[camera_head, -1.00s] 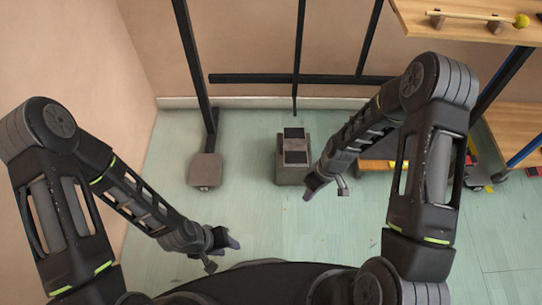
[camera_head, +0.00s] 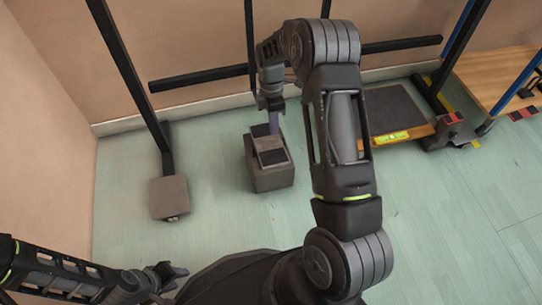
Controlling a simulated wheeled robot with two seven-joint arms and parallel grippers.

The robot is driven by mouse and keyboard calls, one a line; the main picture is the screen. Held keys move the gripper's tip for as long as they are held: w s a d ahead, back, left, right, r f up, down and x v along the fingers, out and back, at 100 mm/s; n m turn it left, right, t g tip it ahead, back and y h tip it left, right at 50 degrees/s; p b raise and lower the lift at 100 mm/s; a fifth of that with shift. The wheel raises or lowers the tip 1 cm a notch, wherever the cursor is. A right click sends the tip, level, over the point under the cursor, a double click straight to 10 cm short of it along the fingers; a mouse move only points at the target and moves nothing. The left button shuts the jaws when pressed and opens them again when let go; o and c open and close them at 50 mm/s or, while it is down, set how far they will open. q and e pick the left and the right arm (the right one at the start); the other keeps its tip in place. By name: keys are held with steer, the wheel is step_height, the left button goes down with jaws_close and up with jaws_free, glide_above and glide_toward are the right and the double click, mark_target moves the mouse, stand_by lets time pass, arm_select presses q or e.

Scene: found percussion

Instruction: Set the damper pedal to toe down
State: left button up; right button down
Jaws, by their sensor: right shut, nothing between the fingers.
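The damper pedal (camera_head: 270,176) is a grey block on the floor with two black pads on its top, one near (camera_head: 273,157) and one far (camera_head: 261,130). I cannot tell which way it is tilted. My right gripper (camera_head: 273,127) reaches down from above, shut and empty, with its purple-grey fingertips at the far pad. Whether they touch it is too small to tell, and they hide part of that pad. My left gripper (camera_head: 176,274) is at the lower left, well away from the pedal; its finger gap does not show clearly.
A black stand with a square grey foot (camera_head: 169,198) stands left of the pedal. A dark bar (camera_head: 200,78) runs along the wall behind. A low platform with a dark top (camera_head: 392,108) and a wooden shelf (camera_head: 500,75) are at the right.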

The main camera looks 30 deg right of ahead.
mark_target(276, 164)
steer(key=shift+f, duration=0.15)
steer(key=f+b, duration=0.1)
steer(key=f, duration=0.3)
steer(key=s+f+b, duration=0.1)
steer(key=f+b, duration=0.1)
steer(key=f, duration=0.2)
steer(key=s+f+b, duration=0.1)
steer(key=f+b, duration=0.1)
steer(key=f, duration=0.2)
steer(key=shift+a+f, duration=0.4)
steer(key=shift+s+f+b, duration=0.15)
steer(key=shift+f+b, duration=0.15)
steer(key=shift+f, duration=0.1)
steer(key=f, duration=0.1)
steer(key=s+f, duration=0.1)
steer(key=f+b, duration=0.1)
steer(key=f, duration=0.1)
steer(key=shift+s+a, duration=0.2)
steer(key=shift+a, duration=0.05)
steer(key=shift+s+f, duration=0.1)
steer(key=shift+a, duration=0.1)
